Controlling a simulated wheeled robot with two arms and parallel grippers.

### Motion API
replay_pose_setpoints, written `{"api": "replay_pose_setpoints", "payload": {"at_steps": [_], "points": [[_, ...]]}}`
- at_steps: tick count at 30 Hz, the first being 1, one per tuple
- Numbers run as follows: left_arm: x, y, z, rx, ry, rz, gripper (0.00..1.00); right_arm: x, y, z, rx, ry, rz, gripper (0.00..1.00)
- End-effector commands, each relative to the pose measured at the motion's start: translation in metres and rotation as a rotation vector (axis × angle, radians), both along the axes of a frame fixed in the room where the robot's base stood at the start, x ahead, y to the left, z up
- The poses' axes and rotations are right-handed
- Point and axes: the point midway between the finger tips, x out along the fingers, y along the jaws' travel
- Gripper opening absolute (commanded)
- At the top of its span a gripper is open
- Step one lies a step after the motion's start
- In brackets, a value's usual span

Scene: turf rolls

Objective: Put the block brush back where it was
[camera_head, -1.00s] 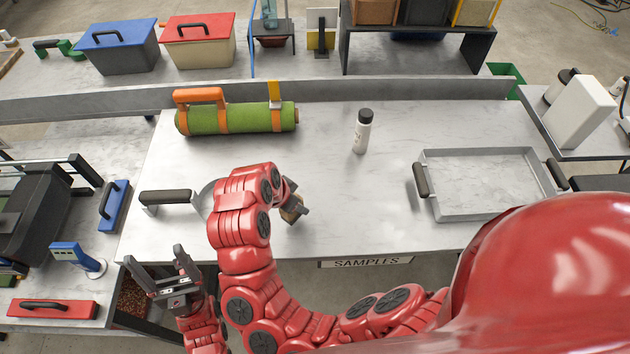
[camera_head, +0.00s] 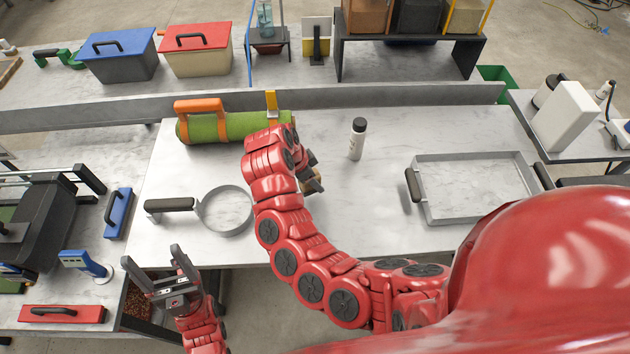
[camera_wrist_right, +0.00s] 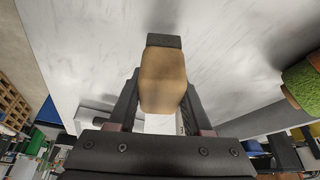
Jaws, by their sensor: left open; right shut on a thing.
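The block brush (camera_wrist_right: 163,80) is a tan wooden block with a dark end, seen in the right wrist view between my right gripper's fingers. My right gripper (camera_head: 312,182) is shut on it, above the middle of the grey table; in the head view my red arm hides most of the brush, with only a small tan bit showing. My left gripper (camera_head: 172,272) is open and empty, off the table's front left corner.
A green turf roll (camera_head: 225,126) with orange handle lies at the back. A white bottle (camera_head: 357,140) stands right of my right gripper. A ring with a black handle (camera_head: 225,231) lies left, and a grey tray (camera_head: 475,217) lies right. The table's middle is clear.

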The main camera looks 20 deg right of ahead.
Motion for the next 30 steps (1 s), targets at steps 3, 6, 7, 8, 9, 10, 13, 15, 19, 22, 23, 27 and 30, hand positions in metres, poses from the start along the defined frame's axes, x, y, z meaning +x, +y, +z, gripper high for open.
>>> {"api": "replay_pose_setpoints", "payload": {"at_steps": [3, 6, 7, 8, 9, 10, 13, 15, 19, 22, 23, 27, 30], "points": [[0.000, 0.000, 0.003, 0.000, 0.000, 0.000, 0.77, 0.005, -0.005, -0.001, 0.000, 0.004, 0.001, 0.05], [0.000, 0.000, 0.009, 0.000, 0.000, 0.000, 0.77, 0.006, -0.007, -0.006, -0.002, 0.005, 0.001, 0.05], [0.000, 0.000, 0.012, 0.000, 0.000, 0.000, 0.77, 0.006, -0.007, -0.009, -0.001, 0.004, 0.002, 0.05], [0.000, 0.000, 0.015, 0.000, 0.000, 0.000, 0.77, 0.005, -0.007, -0.013, -0.001, 0.005, 0.000, 0.05], [0.000, 0.000, 0.019, 0.000, 0.000, 0.000, 0.77, 0.004, -0.006, -0.018, 0.001, 0.008, 0.001, 0.05], [0.000, 0.000, 0.020, 0.000, 0.000, 0.000, 0.77, 0.005, -0.006, -0.022, -0.001, 0.008, 0.002, 0.05], [0.000, 0.000, 0.023, 0.000, 0.000, 0.000, 0.77, 0.005, -0.006, -0.032, 0.000, 0.004, 0.002, 0.05], [0.000, 0.000, 0.024, 0.000, 0.000, 0.000, 0.77, 0.005, -0.005, -0.036, 0.001, 0.004, 0.001, 0.05], [0.000, 0.000, 0.023, 0.000, 0.000, 0.000, 0.77, 0.006, -0.005, -0.038, 0.001, 0.001, 0.001, 0.05], [0.000, 0.000, 0.023, 0.000, 0.000, 0.000, 0.77, 0.006, -0.005, -0.037, 0.001, 0.001, 0.001, 0.05], [0.000, 0.000, 0.022, 0.000, 0.000, 0.000, 0.77, 0.006, -0.005, -0.038, 0.001, 0.001, 0.001, 0.05], [0.000, 0.000, 0.021, 0.000, 0.000, 0.000, 0.77, 0.006, -0.005, -0.039, 0.000, 0.001, 0.001, 0.60], [0.000, 0.000, 0.021, 0.000, 0.000, 0.000, 0.77, 0.006, -0.005, -0.039, 0.000, 0.001, 0.001, 0.78]]}}
